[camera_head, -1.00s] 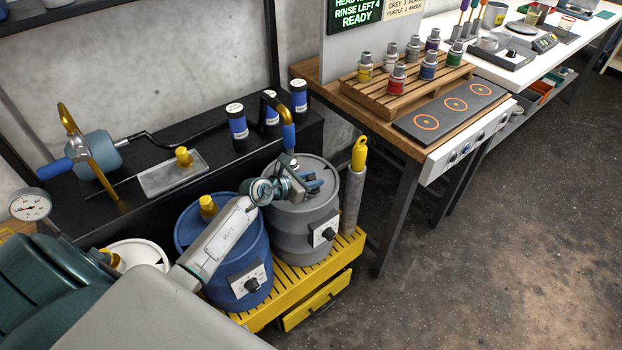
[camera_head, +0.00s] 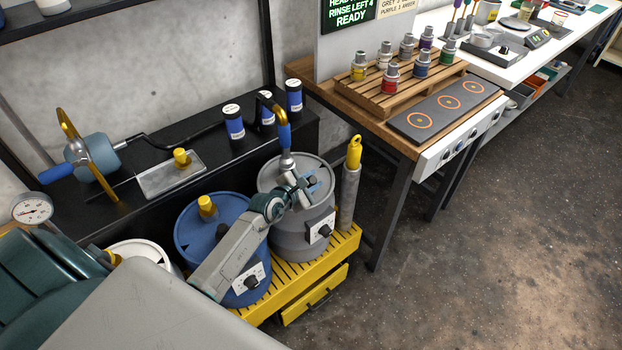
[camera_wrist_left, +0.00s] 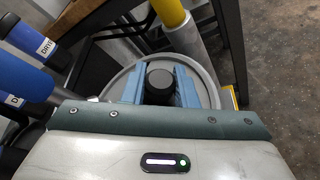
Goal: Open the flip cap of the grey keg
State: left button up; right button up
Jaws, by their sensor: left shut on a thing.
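The grey keg (camera_head: 290,243) stands at the right end of a yellow slatted platform, with a dial plate on its front. My left gripper (camera_head: 315,182) is over the right part of its lid. In the left wrist view, the two blue fingers of my left gripper (camera_wrist_left: 158,78) are shut on the black flip cap (camera_wrist_left: 162,78), one on each side, above the grey lid (camera_wrist_left: 110,85). The cap looks upright; its hinge is hidden. My wrist covers part of the lid in the head view. My right gripper is out of view.
A blue keg (camera_head: 187,238) with a yellow cap stands left of the grey keg. A grey post with a yellow top (camera_head: 352,165) stands close on the right. A blue-handled nozzle (camera_head: 285,138) rises at the lid's back.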

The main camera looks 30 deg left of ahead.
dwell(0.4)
pick_arm(q)
jog(key=o, duration=1)
jog(key=v, duration=1)
jog(key=shift+s, duration=0.4)
jog(key=shift+r, duration=0.1)
